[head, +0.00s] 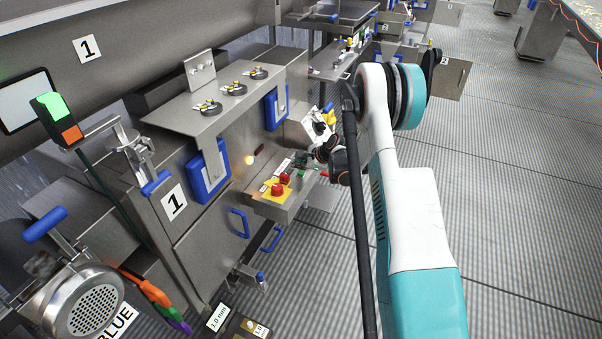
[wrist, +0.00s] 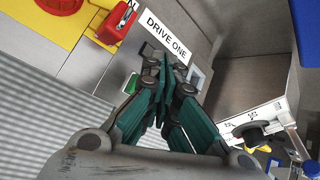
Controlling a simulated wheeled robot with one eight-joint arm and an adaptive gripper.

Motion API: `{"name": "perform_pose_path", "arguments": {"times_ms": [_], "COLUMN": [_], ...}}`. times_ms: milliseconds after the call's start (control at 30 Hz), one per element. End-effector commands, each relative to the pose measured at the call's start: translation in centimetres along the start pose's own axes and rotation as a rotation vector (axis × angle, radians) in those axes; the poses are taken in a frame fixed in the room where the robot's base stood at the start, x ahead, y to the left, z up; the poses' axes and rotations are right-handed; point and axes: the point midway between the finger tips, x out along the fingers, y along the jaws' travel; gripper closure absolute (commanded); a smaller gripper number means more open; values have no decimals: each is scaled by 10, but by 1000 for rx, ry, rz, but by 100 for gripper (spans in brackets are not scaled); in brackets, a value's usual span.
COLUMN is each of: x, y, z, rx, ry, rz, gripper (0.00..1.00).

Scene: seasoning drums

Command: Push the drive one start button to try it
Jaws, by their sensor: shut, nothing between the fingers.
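The DRIVE ONE label (wrist: 165,35) is on a steel control box, which also shows in the head view (head: 262,205). A green button (wrist: 131,84) sits below the label, to the left of my gripper's fingers; it also shows in the head view (head: 301,174). A pale square fitting (wrist: 196,78) is partly hidden to the right of the fingers. My gripper (wrist: 167,62) is shut and empty, its tips over the panel just below the label. In the head view, my gripper (head: 303,160) is at the box's far end. Contact with the panel cannot be told.
A red switch (wrist: 116,22) on a yellow plate is left of the label. Two red knobs (head: 281,184) on yellow show in the head view. A white box (head: 318,131) with a yellow-and-black knob is close behind the gripper. Open floor (head: 520,190) lies right.

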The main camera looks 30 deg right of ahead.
Motion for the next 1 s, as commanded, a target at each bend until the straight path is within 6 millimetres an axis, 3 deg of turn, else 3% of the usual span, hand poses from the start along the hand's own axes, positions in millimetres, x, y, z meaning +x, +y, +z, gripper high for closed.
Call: {"name": "perform_pose_path", "arguments": {"times_ms": [667, 1000], "x": [-34, -35], "y": [-24, -25], "z": [25, 25], "rx": [0, 0], "ry": [0, 0], "rz": [0, 0], "gripper": [100, 100]}}
